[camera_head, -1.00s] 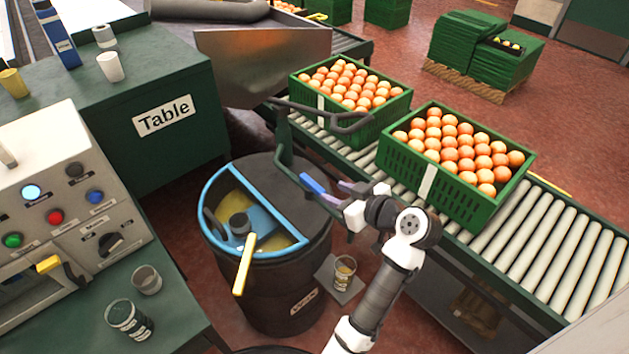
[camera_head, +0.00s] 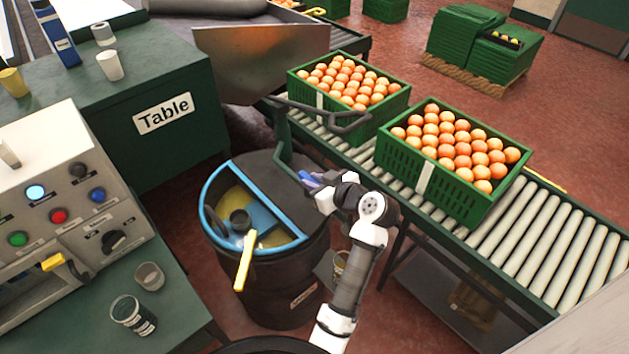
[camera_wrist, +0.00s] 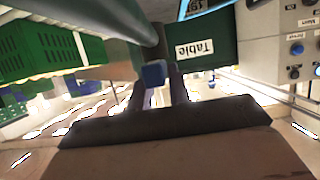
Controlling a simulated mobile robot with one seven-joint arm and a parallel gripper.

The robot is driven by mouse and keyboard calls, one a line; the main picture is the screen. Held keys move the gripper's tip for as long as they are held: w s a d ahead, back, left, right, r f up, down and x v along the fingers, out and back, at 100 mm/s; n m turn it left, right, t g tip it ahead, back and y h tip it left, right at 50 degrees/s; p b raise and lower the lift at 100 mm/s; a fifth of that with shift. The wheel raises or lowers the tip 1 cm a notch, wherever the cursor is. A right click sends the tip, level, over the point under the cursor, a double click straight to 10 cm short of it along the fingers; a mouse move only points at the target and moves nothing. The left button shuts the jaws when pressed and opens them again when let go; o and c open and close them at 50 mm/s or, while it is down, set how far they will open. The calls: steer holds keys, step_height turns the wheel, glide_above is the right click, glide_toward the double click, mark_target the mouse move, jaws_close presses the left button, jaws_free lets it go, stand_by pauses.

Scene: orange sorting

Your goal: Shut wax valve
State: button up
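The wax valve shows as a blue lever (camera_head: 308,179) on the dark green pipe (camera_head: 283,150) that rises beside the black drum (camera_head: 265,275). In the wrist view the lever's blue end (camera_wrist: 154,73) lies ahead, in line with the space between my two fingers. My gripper (camera_head: 321,183) is at the lever's right end in the head view. A small jar (camera_head: 338,262) below is mostly hidden by my arm.
The drum has a half-open top with a blue rim (camera_head: 207,190) and a yellow-handled ladle (camera_head: 244,262). Green crates of oranges (camera_head: 460,205) stand on the roller conveyor (camera_head: 520,235) at right. A control panel (camera_head: 70,195) and a green table (camera_head: 185,140) are at left.

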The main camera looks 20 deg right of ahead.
jaws_close()
steer(key=shift+m+h, duration=0.3)
steer(key=a+m+g+h+b, duration=0.1)
steer(key=m+g+h, duration=0.1)
steer(key=m+h, duration=0.3)
steer(key=m+g+h+b, duration=0.1)
steer(key=m+g+h, duration=0.2)
steer(key=m+h, duration=0.3)
steer(key=w+a+m+g+h+b, duration=0.1)
steer(key=m+g+h, duration=0.2)
steer(key=m+h, duration=0.2)
steer(key=shift+w+a+f+m+h, duration=0.1)
steer(key=shift+a+m+h, duration=0.2)
steer(key=shift+m, duration=0.3)
steer(key=shift+b, duration=0.3)
